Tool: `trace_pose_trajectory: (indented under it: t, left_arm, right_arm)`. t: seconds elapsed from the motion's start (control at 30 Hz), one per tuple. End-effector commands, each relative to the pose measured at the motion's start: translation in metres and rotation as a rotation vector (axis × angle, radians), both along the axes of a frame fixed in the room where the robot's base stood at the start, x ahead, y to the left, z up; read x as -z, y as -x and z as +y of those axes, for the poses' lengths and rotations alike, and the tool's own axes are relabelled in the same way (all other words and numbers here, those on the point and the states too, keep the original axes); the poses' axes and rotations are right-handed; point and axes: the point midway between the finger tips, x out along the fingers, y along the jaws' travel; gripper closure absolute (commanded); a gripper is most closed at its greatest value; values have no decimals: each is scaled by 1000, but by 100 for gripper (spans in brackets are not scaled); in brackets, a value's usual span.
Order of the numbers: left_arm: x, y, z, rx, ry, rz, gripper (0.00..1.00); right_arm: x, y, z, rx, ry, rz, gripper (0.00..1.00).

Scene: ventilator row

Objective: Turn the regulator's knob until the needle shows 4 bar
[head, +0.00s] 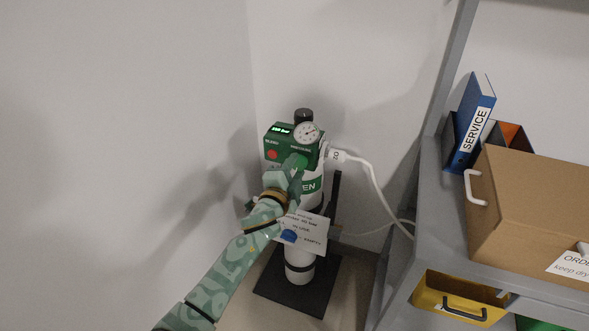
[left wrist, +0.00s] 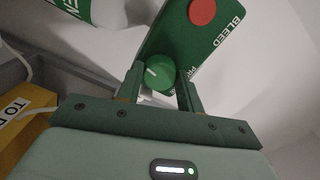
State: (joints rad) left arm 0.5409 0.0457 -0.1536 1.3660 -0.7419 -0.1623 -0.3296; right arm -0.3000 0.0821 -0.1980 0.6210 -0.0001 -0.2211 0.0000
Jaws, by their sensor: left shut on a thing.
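The green regulator (head: 279,147) sits on top of a white and green gas cylinder (head: 300,262) in the corner. Its round white gauge (head: 306,133) faces me, but the needle is too small to read. A small lit display (head: 280,130) ends in "bar"; its digits are unclear. My left gripper (head: 292,166) reaches the regulator's front and largely hides the knob there. In the left wrist view the green knob (left wrist: 157,76) with a pale mark is between the two fingers of my left gripper (left wrist: 158,84), which is shut on it. My right gripper is not in view.
A red button (head: 272,155) marked BLEED is beside the knob. A white hose (head: 371,180) runs right from the regulator. A paper tag (head: 311,229) hangs below my gripper. A grey shelf (head: 436,237) with a cardboard box (head: 535,205) stands right; the wall at left is bare.

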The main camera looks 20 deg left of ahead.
Motion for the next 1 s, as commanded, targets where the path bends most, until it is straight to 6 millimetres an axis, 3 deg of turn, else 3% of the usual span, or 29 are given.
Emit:
trace_pose_trajectory:
  t: [0.5,0.53,0.6,0.87,1.0]
  left_arm:
    - [3,1,-1,1,-19,5,86]
    - [3,1,-1,1,-19,5,58]
    - [3,1,-1,1,-19,4,42]
    - [1,1,0,1,-18,1,42]
    - [-1,11,0,1,-18,1,42]
  right_arm:
    - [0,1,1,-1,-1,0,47]
    - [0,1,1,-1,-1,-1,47]
    - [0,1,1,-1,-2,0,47]
    - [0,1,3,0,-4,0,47]
    - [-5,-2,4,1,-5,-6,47]
